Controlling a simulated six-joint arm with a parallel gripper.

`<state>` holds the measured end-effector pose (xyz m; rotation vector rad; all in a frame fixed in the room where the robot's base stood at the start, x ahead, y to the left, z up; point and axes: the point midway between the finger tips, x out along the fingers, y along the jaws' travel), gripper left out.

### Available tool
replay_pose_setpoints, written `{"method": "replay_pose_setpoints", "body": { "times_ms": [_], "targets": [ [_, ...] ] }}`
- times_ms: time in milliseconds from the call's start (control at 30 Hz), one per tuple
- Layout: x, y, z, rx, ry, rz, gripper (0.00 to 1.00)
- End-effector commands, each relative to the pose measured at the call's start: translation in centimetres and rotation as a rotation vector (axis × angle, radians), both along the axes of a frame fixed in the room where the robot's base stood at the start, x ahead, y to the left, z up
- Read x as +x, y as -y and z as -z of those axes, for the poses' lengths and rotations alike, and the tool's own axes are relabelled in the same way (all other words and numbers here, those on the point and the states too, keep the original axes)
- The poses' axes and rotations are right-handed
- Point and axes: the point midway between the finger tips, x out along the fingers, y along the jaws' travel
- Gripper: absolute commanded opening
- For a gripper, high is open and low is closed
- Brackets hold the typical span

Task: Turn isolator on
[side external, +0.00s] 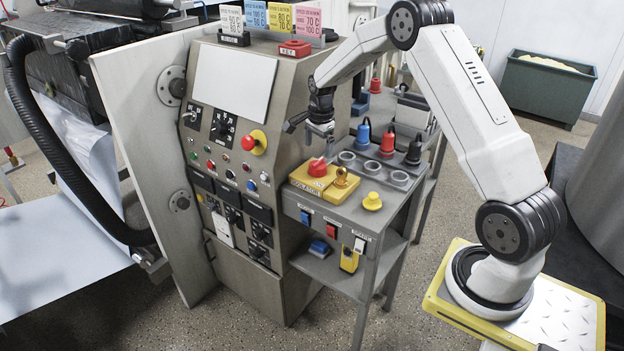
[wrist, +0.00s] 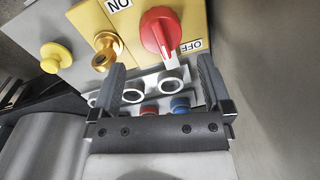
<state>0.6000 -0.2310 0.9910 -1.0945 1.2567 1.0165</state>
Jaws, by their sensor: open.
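The isolator is a yellow box (side external: 311,186) on the grey bench, with a red rotary knob (side external: 317,167) on its top. In the wrist view the red knob (wrist: 160,30) has a white pointer mark at its lower end, near the "OFF" label (wrist: 191,46). The "ON" label (wrist: 118,4) is at the upper left of the knob. A brass padlock-like part (wrist: 104,52) sits beside the knob. My gripper (side external: 318,129) is open and empty, above the isolator and apart from it. In the wrist view the knob lies beyond my open fingers (wrist: 158,66).
A row of round grey sockets (side external: 372,166) lies beside the isolator. Blue (side external: 363,133), red (side external: 387,144) and black (side external: 413,152) plugs stand behind them. The grey control cabinet (side external: 240,130) rises close at left.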

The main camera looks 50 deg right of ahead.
Motion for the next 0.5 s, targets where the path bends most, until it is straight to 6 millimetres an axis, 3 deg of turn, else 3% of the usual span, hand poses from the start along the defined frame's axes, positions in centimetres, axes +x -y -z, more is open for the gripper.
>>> {"method": "replay_pose_setpoints", "body": {
  "times_ms": [500],
  "targets": [
    [0.3,0.0,5.8,-0.001,-0.001,-0.001,1.00]
  ]
}}
